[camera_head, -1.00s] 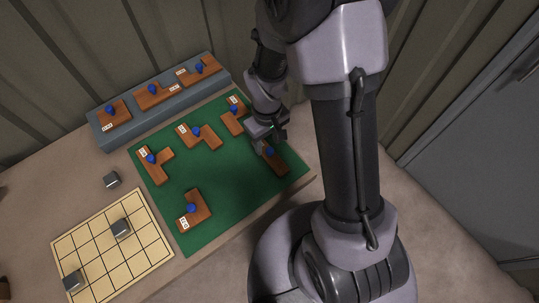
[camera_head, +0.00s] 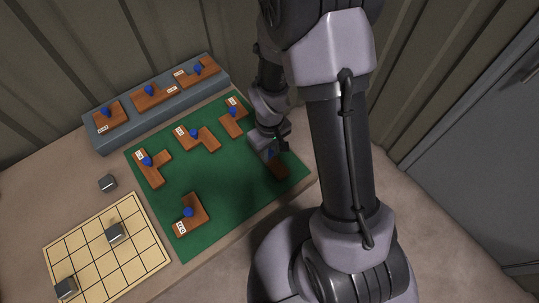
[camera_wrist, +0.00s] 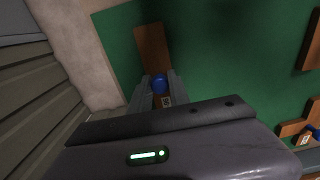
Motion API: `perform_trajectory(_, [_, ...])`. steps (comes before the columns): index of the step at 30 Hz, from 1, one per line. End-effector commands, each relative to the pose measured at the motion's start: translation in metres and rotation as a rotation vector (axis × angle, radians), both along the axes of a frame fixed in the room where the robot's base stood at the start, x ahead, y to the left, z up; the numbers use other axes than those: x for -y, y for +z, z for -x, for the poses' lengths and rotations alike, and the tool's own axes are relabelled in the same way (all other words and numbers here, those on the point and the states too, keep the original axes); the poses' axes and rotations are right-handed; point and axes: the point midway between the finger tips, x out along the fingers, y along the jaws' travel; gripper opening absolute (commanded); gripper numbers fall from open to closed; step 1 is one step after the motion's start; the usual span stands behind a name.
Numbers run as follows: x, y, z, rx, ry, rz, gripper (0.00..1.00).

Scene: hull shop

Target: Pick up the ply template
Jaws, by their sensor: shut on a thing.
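The ply template (camera_head: 279,169) is a flat brown wooden piece at the right of the green mat, partly hidden by my gripper in the head view. In the wrist view the template (camera_wrist: 152,46) reaches away from the jaws. Its blue knob (camera_wrist: 160,84) sits between the fingertips, with a white label just behind it. My gripper (camera_wrist: 160,88) is shut on this knob; in the head view my gripper (camera_head: 272,152) is over the template. I cannot tell whether the template is clear of the mat.
Several similar knobbed pieces lie on the green mat (camera_head: 215,180), one (camera_head: 232,121) close left of my gripper. Three more stand on a blue-grey block (camera_head: 140,124) at the back. A gridded board (camera_head: 98,266) with grey blocks is at front left. A ribbed wall is behind.

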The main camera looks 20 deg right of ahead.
Motion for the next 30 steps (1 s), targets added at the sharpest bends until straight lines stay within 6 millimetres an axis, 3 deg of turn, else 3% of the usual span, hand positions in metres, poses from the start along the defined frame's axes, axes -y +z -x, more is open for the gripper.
perform_trajectory(5, [0.000,0.008,0.000,0.001,0.000,0.000,0.00])
perform_trajectory(11, [0.000,0.038,-0.001,0.003,0.000,-0.001,0.00])
perform_trajectory(17, [-0.033,0.041,0.027,-0.002,0.006,0.000,0.00])
perform_trajectory(25, [-0.094,0.048,0.080,0.000,0.008,0.000,0.00])
perform_trajectory(30, [-0.117,0.050,0.099,0.000,0.004,0.000,0.00])
